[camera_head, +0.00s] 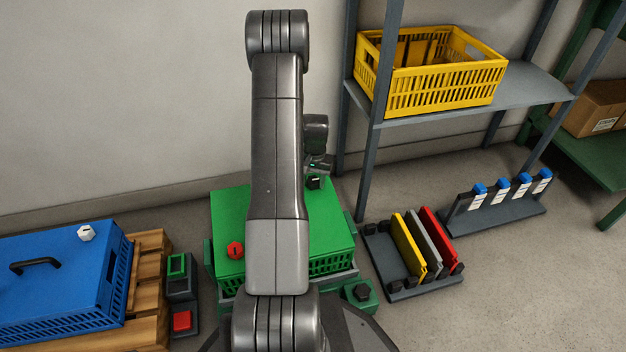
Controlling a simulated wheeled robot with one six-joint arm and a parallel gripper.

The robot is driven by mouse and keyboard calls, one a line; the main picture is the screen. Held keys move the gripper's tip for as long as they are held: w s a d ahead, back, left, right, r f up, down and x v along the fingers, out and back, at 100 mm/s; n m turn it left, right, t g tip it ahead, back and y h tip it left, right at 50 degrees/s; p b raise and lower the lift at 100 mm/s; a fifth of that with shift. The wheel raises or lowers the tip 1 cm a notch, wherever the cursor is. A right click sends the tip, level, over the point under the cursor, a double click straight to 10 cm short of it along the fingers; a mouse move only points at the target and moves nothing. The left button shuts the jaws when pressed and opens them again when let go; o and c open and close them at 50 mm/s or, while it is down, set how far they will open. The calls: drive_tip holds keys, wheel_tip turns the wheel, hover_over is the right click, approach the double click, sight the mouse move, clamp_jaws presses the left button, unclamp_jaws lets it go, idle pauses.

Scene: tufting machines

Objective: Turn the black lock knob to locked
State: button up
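A small black knob (313,183) stands on the lid of the green crate (231,212), near its back right. A pale mark shows on the knob, but I cannot read which way it is turned. My gripper (319,168) is right at or just above this knob, pointing down. It is small and partly hidden by my arm, so I cannot tell whether its fingers are open or shut, or whether they touch the knob. Another dark knob (362,292) sits on a small green block at the crate's front right corner.
A red knob (235,250) is on the same lid. A blue crate (60,275) with a white knob (86,233) stands left, beside a button box (181,292). A rack with coloured plates (408,246) and a shelf post (375,150) are right. My arm hides the lid's middle.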

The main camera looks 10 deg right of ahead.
drive_tip(key=c, duration=0.6)
drive_tip(key=shift+n, duration=0.3)
drive_tip(key=n, duration=0.3)
drive_tip(key=shift+p, duration=0.4)
drive_tip(key=n, duration=0.4)
drive_tip(key=shift+h+p, duration=0.3)
drive_tip(key=n+p, duration=0.1)
drive_tip(key=n, duration=0.4)
drive_tip(key=shift+d+n, duration=0.15)
drive_tip(key=shift+n, duration=0.15)
drive_tip(key=n, duration=0.4)
drive_tip(key=shift+n+p, duration=0.3)
drive_tip(key=shift+p, duration=0.05)
drive_tip(key=shift+w, duration=0.1)
